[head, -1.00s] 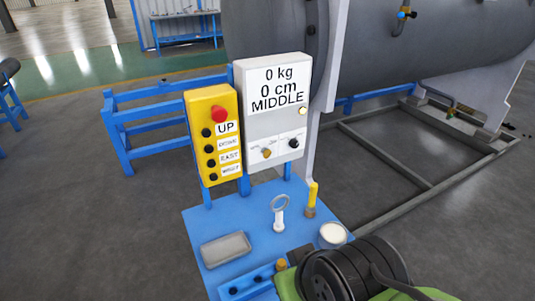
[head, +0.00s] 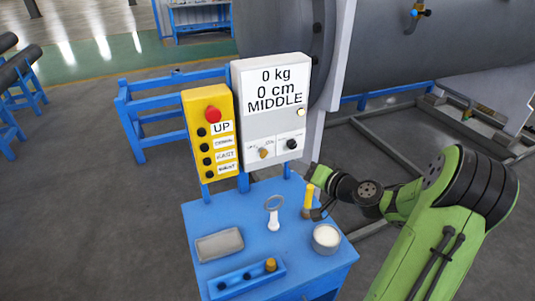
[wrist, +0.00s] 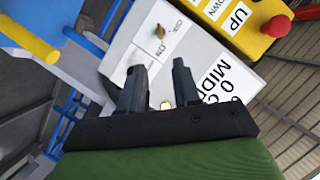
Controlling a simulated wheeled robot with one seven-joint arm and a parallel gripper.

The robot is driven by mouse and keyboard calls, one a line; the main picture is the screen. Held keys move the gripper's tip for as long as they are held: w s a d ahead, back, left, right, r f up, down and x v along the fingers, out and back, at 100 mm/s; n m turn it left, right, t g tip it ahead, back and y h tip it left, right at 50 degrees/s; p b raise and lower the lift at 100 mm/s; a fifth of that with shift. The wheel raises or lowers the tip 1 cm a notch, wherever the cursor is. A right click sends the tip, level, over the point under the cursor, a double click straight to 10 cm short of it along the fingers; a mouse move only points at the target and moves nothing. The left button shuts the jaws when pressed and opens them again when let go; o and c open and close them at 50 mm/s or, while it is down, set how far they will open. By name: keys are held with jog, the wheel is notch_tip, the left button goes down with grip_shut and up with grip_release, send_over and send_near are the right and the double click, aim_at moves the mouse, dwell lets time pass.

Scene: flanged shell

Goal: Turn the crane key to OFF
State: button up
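The white control box (head: 271,110) stands on the blue bench and reads 0 kg, 0 cm, MIDDLE. The brass crane key (head: 264,153) sits low on its front, left of a black knob (head: 291,144). The key's labels are too small to read. In the wrist view the key (wrist: 160,32) shows beyond my fingertips, apart from them. My gripper (wrist: 157,66) is open and empty, its two black fingers pointing at the box face. In the head view my arm comes in from the right, its end near the box's lower right; its fingers are hard to make out there.
A yellow pendant (head: 212,133) with a red button hangs left of the box. The blue bench (head: 200,218) holds a grey tray (head: 219,245), a ring-topped tool (head: 274,213), a yellow-handled item (head: 308,197) and a round cup (head: 327,238). A large grey tank (head: 390,45) stands behind.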

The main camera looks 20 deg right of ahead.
aim_at(266, 155)
jog(key=p+x, duration=0.2)
jog(key=x, duration=1.3)
jog(key=shift+f, duration=0.15)
grip_shut()
